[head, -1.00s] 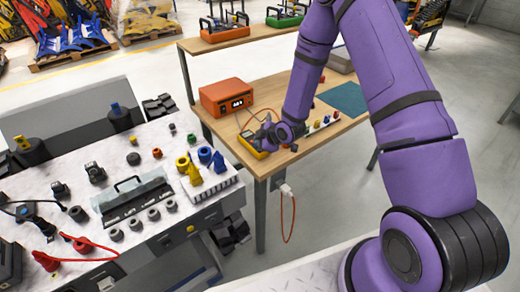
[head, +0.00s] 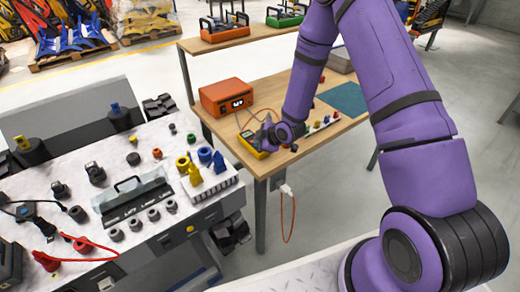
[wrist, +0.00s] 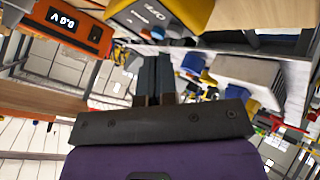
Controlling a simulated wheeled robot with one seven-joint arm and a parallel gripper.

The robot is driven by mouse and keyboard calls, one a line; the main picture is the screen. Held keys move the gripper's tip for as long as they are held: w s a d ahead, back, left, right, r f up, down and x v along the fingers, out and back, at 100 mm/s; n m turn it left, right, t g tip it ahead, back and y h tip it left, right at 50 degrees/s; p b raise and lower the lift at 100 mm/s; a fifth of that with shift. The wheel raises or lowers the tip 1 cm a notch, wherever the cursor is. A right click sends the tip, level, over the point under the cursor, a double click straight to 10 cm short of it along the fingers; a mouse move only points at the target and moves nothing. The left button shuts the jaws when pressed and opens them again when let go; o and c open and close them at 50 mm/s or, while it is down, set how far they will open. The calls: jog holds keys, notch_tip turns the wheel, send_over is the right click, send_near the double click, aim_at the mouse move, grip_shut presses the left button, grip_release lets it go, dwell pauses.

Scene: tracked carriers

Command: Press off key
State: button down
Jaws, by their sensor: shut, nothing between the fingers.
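A yellow handheld meter (head: 246,138) with a dark face lies near the left edge of the wooden bench, partly hidden by my gripper. My gripper (head: 266,137) is down at the meter's right side in the head view. In the wrist view its dark fingers (wrist: 157,60) are together and empty, their tips just below the device face. I cannot tell whether they touch a key.
An orange power supply (head: 226,97) with a lit display stands behind the meter, its red cable running forward. It reads around zero volts in the wrist view (wrist: 68,22). Small coloured parts (head: 319,122) and a teal mat (head: 343,98) lie to the right on the wooden bench (head: 285,84).

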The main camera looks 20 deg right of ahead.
jog(key=shift+f, duration=0.75)
dwell(0.7)
jog(key=shift+r, duration=0.8)
jog(key=shift+r, duration=2.5)
jog(key=shift+r, duration=0.1)
